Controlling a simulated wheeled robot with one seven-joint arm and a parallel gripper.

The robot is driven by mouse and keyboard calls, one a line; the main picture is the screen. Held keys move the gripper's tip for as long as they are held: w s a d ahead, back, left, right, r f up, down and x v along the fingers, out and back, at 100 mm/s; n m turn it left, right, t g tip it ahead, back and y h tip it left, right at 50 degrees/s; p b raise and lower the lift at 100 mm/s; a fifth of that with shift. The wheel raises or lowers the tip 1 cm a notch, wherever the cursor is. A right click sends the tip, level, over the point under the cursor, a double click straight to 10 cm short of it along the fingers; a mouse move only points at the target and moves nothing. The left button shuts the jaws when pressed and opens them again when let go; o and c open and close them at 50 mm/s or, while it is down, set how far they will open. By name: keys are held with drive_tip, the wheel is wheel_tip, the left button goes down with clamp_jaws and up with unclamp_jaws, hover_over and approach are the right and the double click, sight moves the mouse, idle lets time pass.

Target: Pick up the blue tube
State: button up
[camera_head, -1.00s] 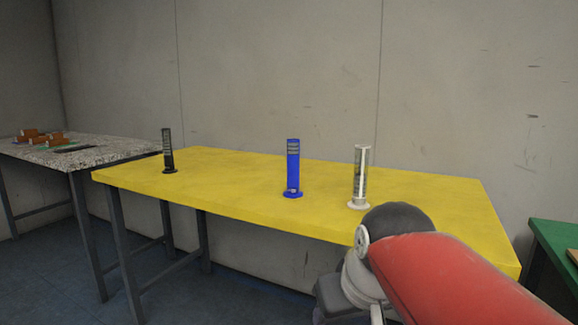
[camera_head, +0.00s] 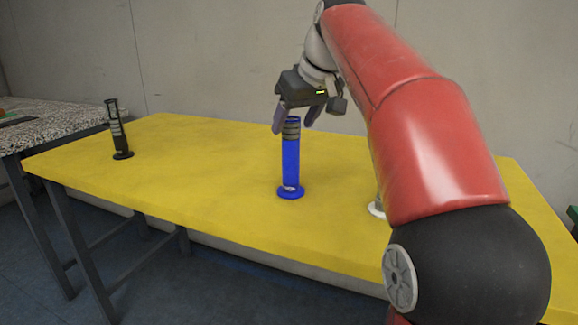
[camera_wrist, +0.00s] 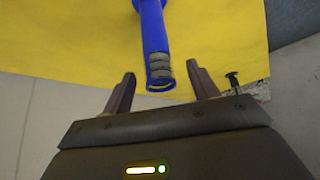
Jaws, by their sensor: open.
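The blue tube (camera_head: 291,160) stands upright on its round base on the yellow table (camera_head: 200,165) in the head view. My gripper (camera_head: 296,127) is open above and around the tube's top end, with one finger seen on each side. In the wrist view the blue tube (camera_wrist: 154,40) reaches down from the top, and its open end lies between and slightly beyond the tips of my open gripper (camera_wrist: 160,78). I cannot tell whether either finger touches it.
A black tube (camera_head: 117,130) stands at the table's left end. A white tube's base (camera_head: 377,209) shows right of the blue tube, mostly hidden behind my arm. A speckled table (camera_head: 60,118) stands at the left. The table between the black and blue tubes is clear.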

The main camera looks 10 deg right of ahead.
sight(291, 138)
drive_tip(key=x, duration=0.4)
drive_tip(key=shift+s+d+f+b, duration=0.2)
drive_tip(key=shift+s+b, duration=0.15)
drive_tip(key=shift+w+a+f, duration=0.1)
drive_tip(key=shift+w+f, duration=0.2)
drive_tip(key=shift+f, duration=0.1)
clamp_jaws()
